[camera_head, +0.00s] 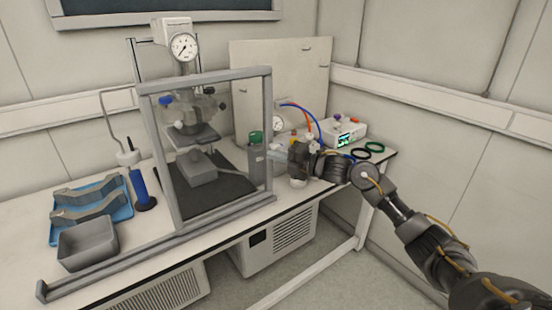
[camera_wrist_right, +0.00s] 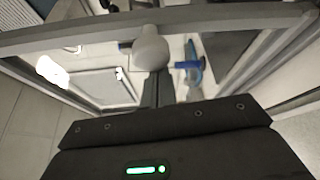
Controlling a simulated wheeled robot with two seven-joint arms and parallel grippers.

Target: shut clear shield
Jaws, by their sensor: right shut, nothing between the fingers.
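The clear shield (camera_head: 208,76) is a see-through panel in an upright grey frame. It stands at the right end of a long grey rail (camera_head: 150,245), in front of the reactor (camera_head: 198,107) with its gauge. My right gripper (camera_head: 279,156) is shut and empty, just right of the frame's right post; whether it touches the post is unclear. In the right wrist view, grey frame bars (camera_wrist_right: 215,17) cross the top, and a pale rounded knob-like part (camera_wrist_right: 150,47) is at the tip of the gripper. My left gripper is not in view.
A grey bin (camera_head: 88,245) and a blue tray (camera_head: 118,212) are on the left of the bench. A green-capped bottle (camera_head: 256,155) stands close to the gripper. A white device (camera_head: 345,133) with hoses and black rings (camera_head: 374,147) sit at the right.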

